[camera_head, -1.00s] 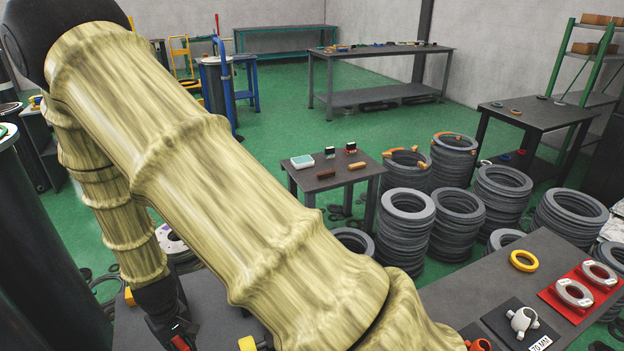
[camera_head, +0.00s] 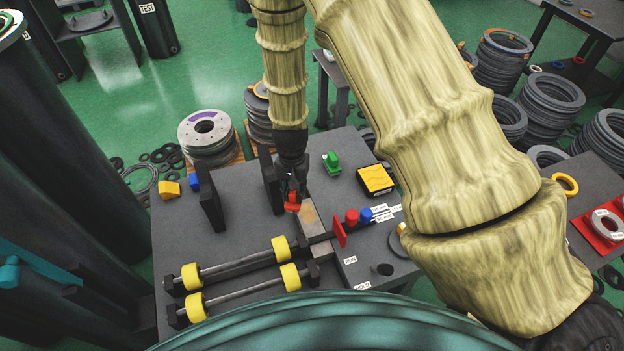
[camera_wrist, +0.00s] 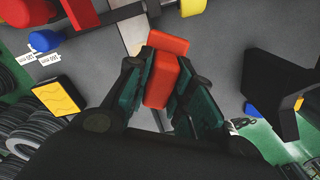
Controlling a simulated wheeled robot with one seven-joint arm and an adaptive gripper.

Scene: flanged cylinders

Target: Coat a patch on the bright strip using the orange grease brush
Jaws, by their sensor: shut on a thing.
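My gripper (camera_head: 291,203) points down over the grey bench and is shut on the orange-red grease brush (camera_head: 294,196). In the wrist view, the brush (camera_wrist: 166,68) is a blocky orange-red piece between the dark green fingers of my gripper (camera_wrist: 160,88). The bright strip (camera_head: 311,219), a narrow tan and silvery bar, lies on the bench just right of the brush. It also shows in the wrist view (camera_wrist: 132,34), partly hidden behind the brush and fingers. I cannot tell whether the brush touches the strip, and its bristles are not clear.
Rods with yellow rollers (camera_head: 280,249) lie left of the strip's near end. A red plate (camera_head: 340,233) and red and blue knobs stand to its right. Dark upright plates (camera_head: 211,203) stand left of my gripper. A yellow box (camera_head: 375,180) and green block (camera_head: 331,163) sit behind.

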